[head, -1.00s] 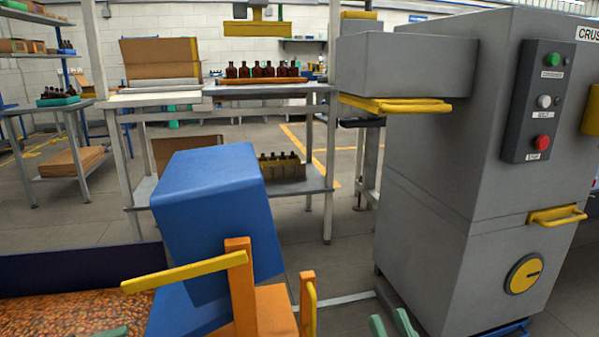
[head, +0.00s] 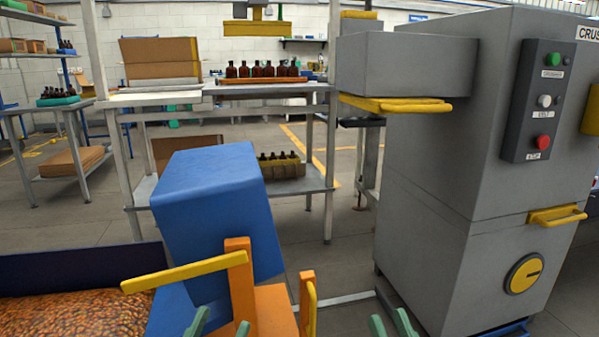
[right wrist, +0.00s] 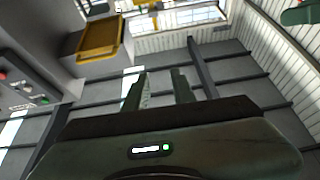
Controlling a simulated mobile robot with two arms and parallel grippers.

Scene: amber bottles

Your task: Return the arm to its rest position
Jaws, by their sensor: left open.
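My left gripper (head: 219,327) shows at the bottom of the head view as two green fingertips. They stand apart with nothing seen between them, in front of the blue tub and the orange frame. My right gripper (head: 391,324) shows further right at the bottom edge, in front of the grey machine's base. In the right wrist view its two fingers (right wrist: 160,88) stand apart and empty, with the room and ceiling behind. Most of both arms is out of view.
A tilted blue tub (head: 215,200) is close by the orange frame (head: 240,290) with its yellow bar. A bin of amber pieces (head: 75,315) lies at lower left. The grey crusher (head: 450,180) stands right. Amber bottles (head: 262,69) stand on the rear bench.

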